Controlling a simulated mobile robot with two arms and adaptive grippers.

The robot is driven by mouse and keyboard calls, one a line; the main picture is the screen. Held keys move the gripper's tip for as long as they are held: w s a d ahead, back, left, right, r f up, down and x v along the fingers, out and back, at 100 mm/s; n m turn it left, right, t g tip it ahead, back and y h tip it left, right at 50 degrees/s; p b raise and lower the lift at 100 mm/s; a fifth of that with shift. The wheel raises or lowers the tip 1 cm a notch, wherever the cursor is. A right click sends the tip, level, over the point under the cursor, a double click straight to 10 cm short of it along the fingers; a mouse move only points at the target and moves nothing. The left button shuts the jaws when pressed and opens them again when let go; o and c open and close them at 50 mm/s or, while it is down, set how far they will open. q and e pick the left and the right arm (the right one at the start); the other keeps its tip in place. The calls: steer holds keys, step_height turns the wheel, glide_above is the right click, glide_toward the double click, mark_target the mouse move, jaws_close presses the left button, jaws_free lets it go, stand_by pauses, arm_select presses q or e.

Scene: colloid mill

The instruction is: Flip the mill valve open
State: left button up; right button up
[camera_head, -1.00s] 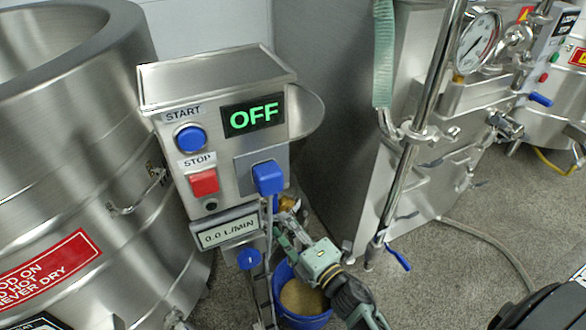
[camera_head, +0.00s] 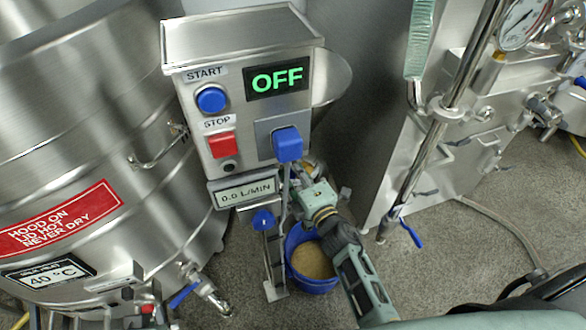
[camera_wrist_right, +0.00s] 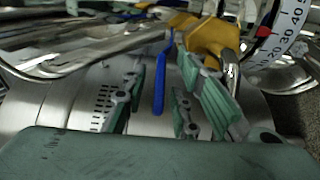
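In the right wrist view a brass valve body (camera_wrist_right: 205,35) has a narrow blue lever (camera_wrist_right: 160,82) hanging down from it. My right gripper (camera_wrist_right: 157,105) is open, with its green fingers on either side of the lever. I cannot tell whether either finger touches it. In the head view my right gripper (camera_head: 303,184) is just under the control box (camera_head: 240,100), beside a bit of brass. The box and the gripper mostly hide the valve there. The display (camera_head: 277,80) reads OFF. My left gripper is not in view.
A blue bucket (camera_head: 316,284) of tan material stands on the floor below my right arm. A large steel vessel (camera_head: 80,130) is at the left, with a blue-handled tap (camera_head: 184,295). Steel equipment with a gauge (camera_head: 524,20) stands at the right.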

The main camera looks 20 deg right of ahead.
jaws_close()
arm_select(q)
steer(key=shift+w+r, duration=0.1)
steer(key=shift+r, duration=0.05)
arm_select(e)
steer(key=shift+d, duration=0.1)
stand_by(0.3)
steer(key=shift+s+d+r+n+y+p, duration=0.15)
steer(key=shift+d+n+y+p, duration=0.2)
steer(key=shift+n+y+p, duration=0.45)
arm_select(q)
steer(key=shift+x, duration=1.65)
arm_select(e)
steer(key=shift+s+d+n+g+y, duration=0.1)
steer(key=shift+d+n+g+y, duration=0.25)
steer(key=shift+y, duration=0.35)
steer(key=shift+s+d+n+g+y, duration=0.1)
steer(key=shift+n+g+y, duration=0.3)
steer(key=shift+y, duration=0.3)
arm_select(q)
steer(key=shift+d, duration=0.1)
arm_select(e)
jaws_free()
